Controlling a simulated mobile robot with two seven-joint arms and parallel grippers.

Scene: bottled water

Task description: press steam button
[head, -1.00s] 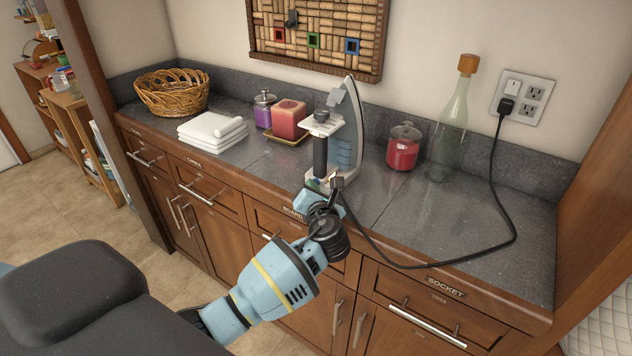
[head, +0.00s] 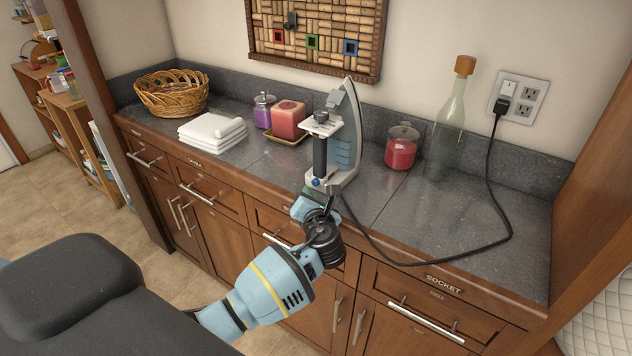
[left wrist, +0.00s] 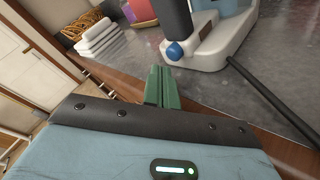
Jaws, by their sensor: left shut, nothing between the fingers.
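A steam iron (head: 345,155) stands upright on its heel on the grey counter, its soleplate facing right. A blue round button (head: 316,182) shows low on its near side, below the black handle (head: 320,157); the button also shows in the left wrist view (left wrist: 174,51). My left gripper (head: 329,200) is just in front of the iron's base at the counter's front edge. In the left wrist view its green fingers (left wrist: 161,86) are shut and empty, pointing toward the blue button with a small gap. My right gripper is not in view.
The iron's black cord (head: 440,263) loops over the counter (head: 400,225) to the wall outlet (head: 518,98). A red jar (head: 401,150) and glass bottle (head: 447,130) stand to the right. Candles (head: 288,119), folded towels (head: 212,131) and a basket (head: 172,92) are to the left.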

